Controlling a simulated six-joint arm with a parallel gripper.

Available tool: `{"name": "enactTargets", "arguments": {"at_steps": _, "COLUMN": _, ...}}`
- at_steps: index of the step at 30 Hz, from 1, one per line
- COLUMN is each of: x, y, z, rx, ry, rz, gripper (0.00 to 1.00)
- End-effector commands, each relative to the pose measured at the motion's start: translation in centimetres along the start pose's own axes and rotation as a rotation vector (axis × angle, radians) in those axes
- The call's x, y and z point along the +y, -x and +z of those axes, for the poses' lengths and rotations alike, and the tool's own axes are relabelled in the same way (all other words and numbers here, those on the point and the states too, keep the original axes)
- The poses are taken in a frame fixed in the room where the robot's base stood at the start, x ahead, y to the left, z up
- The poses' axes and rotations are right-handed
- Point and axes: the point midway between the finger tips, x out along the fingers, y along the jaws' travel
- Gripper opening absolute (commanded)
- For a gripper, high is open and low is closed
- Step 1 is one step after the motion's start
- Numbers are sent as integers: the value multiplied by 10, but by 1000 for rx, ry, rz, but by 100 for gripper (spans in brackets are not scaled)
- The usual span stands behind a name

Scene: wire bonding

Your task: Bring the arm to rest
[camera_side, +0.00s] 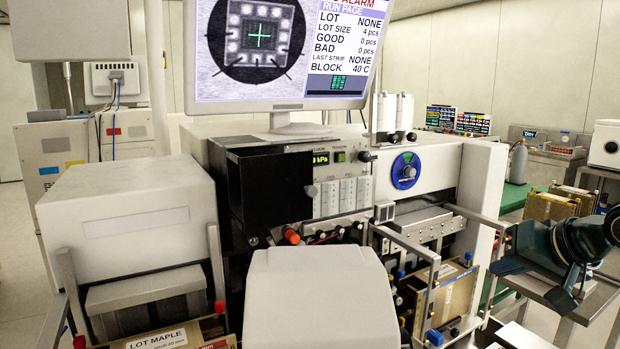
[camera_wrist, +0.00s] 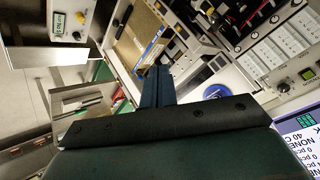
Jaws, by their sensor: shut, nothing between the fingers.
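My gripper (camera_side: 508,265) is at the right of the side view, dark teal, its fingers pointing left toward the bonding machine. It hangs in the air in front of the machine's right side. In the wrist view, the two fingers of my gripper (camera_wrist: 157,82) are pressed together with nothing between them. They appear clear of the machine, though the distance is hard to tell.
The wire bonder's monitor (camera_side: 285,50) stands above its control panel. A brown magazine (camera_side: 455,296) sits in a rail holder left of my gripper. A box labelled LOT MAPLE (camera_side: 160,338) is at the lower left. Metal benches (camera_side: 590,285) stand at right.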

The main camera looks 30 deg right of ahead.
Motion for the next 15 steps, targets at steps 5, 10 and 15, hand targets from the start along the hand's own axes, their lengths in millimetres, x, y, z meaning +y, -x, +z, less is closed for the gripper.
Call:
{"name": "enactTargets", "arguments": {"at_steps": 5, "x": 21, "y": 32, "z": 23, "rx": -118, "ry": 220, "rz": 26, "gripper": 0}}
{"name": "enactTargets", "arguments": {"at_steps": 10, "x": 40, "y": 63, "z": 48, "rx": -235, "ry": 448, "rz": 25, "gripper": 0}}
{"name": "enactTargets", "arguments": {"at_steps": 15, "x": 56, "y": 87, "z": 69, "rx": -327, "ry": 635, "rz": 10, "gripper": 0}}
